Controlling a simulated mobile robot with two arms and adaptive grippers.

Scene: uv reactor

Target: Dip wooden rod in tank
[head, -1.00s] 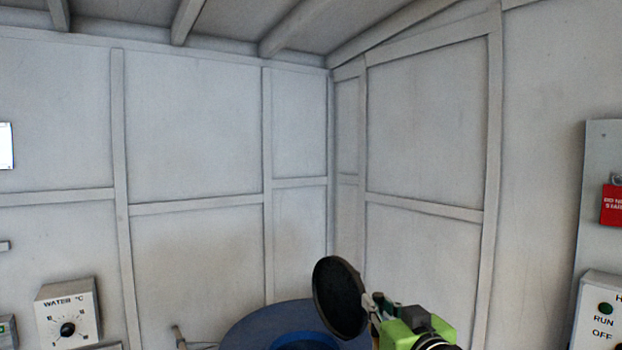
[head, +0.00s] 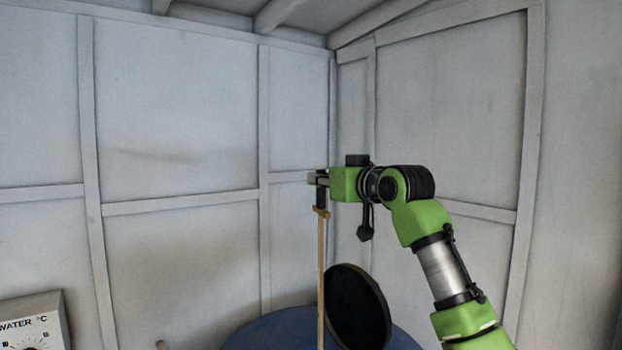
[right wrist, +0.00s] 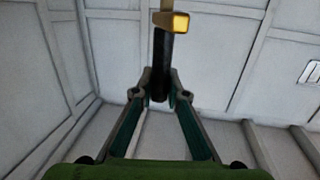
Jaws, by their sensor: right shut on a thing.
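The wooden rod (head: 321,270) hangs upright in the head view, long and thin, with a short crosspiece near its top. My right gripper (head: 318,180) is shut on the rod's dark upper part, high above the tank. The blue round tank top (head: 270,326) is at the bottom of the head view. A black round lid (head: 357,305) stands tilted up on it. The rod passes in front of the tank; its lower end is out of frame. My left gripper is not in view.
A water temperature box (head: 34,318) is on the wall at the lower left. Pale panelled walls (head: 170,110) meet in a corner behind the tank. The space around the raised gripper looks free.

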